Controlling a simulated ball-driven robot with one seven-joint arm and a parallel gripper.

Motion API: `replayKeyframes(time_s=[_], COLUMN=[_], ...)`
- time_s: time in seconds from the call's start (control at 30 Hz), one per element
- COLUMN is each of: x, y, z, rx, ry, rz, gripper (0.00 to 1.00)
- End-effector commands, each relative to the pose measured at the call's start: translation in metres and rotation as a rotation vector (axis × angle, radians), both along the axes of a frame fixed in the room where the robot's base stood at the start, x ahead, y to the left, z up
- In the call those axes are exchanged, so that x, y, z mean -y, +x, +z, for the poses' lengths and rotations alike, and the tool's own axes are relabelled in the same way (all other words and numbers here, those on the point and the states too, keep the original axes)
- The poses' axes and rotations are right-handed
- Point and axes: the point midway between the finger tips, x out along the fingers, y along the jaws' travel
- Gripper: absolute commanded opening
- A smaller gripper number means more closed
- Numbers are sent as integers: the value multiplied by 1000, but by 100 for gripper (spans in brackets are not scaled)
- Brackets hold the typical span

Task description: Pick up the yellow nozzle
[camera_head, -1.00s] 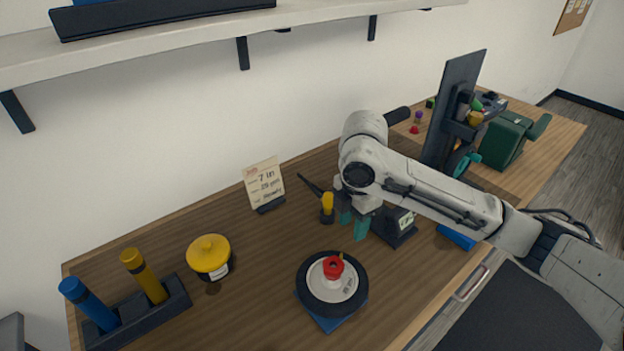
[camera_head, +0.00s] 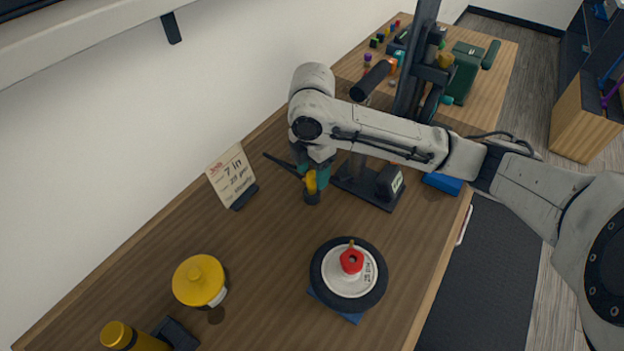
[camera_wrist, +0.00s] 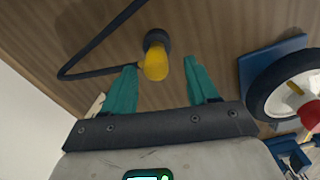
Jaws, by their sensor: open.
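The yellow nozzle (camera_head: 311,183) stands upright on a dark base on the wooden workbench, with a thin black hose or arm running off to its left. In the wrist view the nozzle (camera_wrist: 156,62) shows at the fingertips, between them and nearer the left finger. My gripper (camera_head: 315,174) is open, its teal fingers (camera_wrist: 163,74) pointing down around the nozzle. I cannot tell whether either finger touches it. The fingers and wrist hide part of the nozzle in the head view.
A wheel with a red cap (camera_head: 349,272) rests on a blue stand at front right. A yellow-lidded jar (camera_head: 200,281) is front left, and a sign card (camera_head: 233,178) stands left of the nozzle. A black device with a display (camera_head: 389,184) is close at right.

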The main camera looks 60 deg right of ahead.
Motion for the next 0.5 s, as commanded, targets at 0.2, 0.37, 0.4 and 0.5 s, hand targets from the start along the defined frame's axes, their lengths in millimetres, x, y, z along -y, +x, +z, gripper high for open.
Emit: replayKeyframes(time_s=[0.2, 0.37, 0.4, 0.5], x=[1, 1, 1, 1], y=[3, 3, 3, 3], z=[-30, -40, -41, -41], rx=[-2, 1, 1, 1], ry=[-1, -1, -1, -1], rz=[-2, -1, -1, -1], gripper=[58, 58, 58, 58])
